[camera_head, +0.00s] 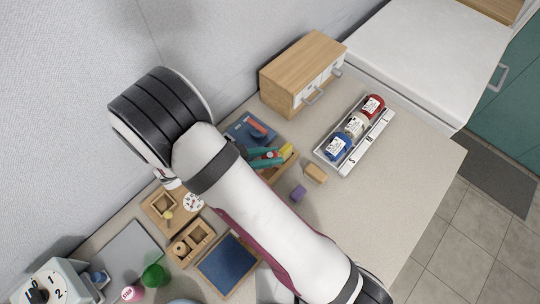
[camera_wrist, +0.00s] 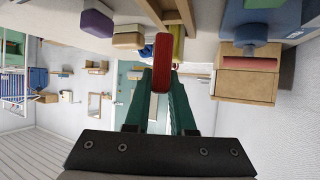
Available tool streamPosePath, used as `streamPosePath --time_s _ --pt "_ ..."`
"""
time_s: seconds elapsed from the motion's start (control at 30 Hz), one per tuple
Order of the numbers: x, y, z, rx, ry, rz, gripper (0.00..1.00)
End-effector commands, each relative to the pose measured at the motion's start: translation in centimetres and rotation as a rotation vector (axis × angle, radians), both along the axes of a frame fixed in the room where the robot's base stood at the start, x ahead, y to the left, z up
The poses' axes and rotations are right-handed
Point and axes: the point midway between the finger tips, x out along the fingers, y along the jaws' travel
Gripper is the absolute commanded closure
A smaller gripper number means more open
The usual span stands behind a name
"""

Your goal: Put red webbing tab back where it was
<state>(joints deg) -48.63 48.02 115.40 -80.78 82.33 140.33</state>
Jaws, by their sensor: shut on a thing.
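My gripper (camera_wrist: 161,78) has teal fingers and is shut on the red webbing tab (camera_wrist: 162,50), which stands out past the fingertips in the wrist view. In the head view my gripper (camera_head: 266,157) is above the worktop, beside a wooden tray (camera_head: 284,169), and a bit of the red tab (camera_head: 271,154) shows between its fingers. The tab is held off the surface as far as I can see. My arm hides part of the tray.
A yellow piece (camera_head: 286,149) is in the tray. A purple block (camera_head: 298,193) and wooden block (camera_head: 316,173) lie nearby. A white rack (camera_head: 347,158) holds bottles.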

Motion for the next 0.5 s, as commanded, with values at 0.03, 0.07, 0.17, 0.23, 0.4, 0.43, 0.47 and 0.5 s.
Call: streamPosePath --time_s 0.03,0.07,0.17,0.23,0.4,0.43,0.47,0.5 --pt "0.0 -0.1 -0.9 -0.003 0.003 0.0 1.0" --pt "0.0 -0.1 -1.4 -0.003 0.003 0.0 1.0" --pt "0.0 0.0 -2.0 0.0 0.0 0.0 1.0" --pt "0.0 0.0 -2.0 0.001 -0.001 0.0 1.0" --pt "0.0 0.0 -2.1 0.0 0.0 0.0 1.0" --pt "0.0 -0.1 -2.2 0.0 0.0 0.0 1.0" --pt "0.0 -0.1 -2.3 0.0 0.0 0.0 1.0" --pt "0.0 -0.1 -2.4 0.0 0.0 0.0 1.0"
